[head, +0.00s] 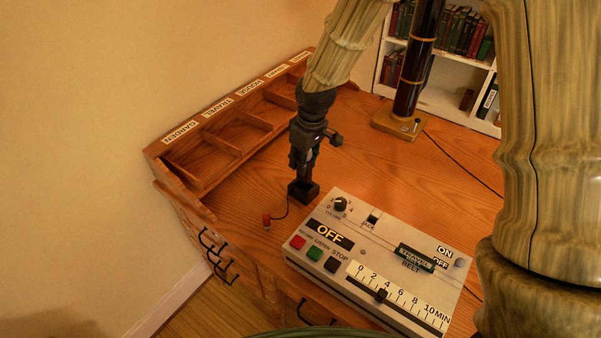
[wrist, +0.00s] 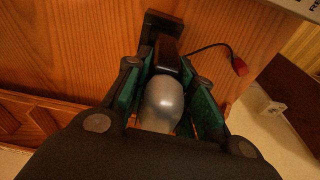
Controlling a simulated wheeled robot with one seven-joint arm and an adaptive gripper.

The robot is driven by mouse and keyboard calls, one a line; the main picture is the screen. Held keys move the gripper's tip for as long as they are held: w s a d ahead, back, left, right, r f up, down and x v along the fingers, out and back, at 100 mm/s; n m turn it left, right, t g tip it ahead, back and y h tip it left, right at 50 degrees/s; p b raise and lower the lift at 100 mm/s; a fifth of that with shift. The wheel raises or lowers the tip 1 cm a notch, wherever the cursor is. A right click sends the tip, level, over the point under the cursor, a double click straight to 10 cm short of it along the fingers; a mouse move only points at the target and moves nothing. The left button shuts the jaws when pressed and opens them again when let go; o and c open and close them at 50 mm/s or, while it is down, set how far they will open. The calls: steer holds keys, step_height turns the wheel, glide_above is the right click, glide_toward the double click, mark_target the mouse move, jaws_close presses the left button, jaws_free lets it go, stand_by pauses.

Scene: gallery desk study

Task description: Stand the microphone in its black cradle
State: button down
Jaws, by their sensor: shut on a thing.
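My gripper (head: 304,158) points down over the desk and is shut on the microphone. In the wrist view its green-lined fingers lie on both sides of the microphone (wrist: 162,104), whose rounded grey head faces the camera and whose black handle runs away from it. The black cradle (head: 303,192) is a small dark block on the desk, directly below the gripper; it also shows in the wrist view (wrist: 165,22) beyond the handle. The microphone's lower end meets or overlaps the cradle in both views. I cannot tell whether it is seated.
A thin cord ends in a red plug (head: 267,220) on the desk. A grey control box (head: 380,262) stands close to the right. A labelled compartment rack (head: 225,128) lines the left edge. A lamp base (head: 398,121) stands behind. Bare desk lies between cradle and rack.

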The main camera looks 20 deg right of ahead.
steer(key=shift+w+d+f, duration=0.1)
steer(key=shift+f, duration=0.35)
steer(key=shift+w+f+p, duration=0.2)
steer(key=shift+f+p, duration=0.1)
steer(key=shift+f, duration=2.1)
steer(key=shift+w+f, duration=0.1)
steer(key=shift+f, duration=0.3)
steer(key=c, duration=1.2)
jaws_free()
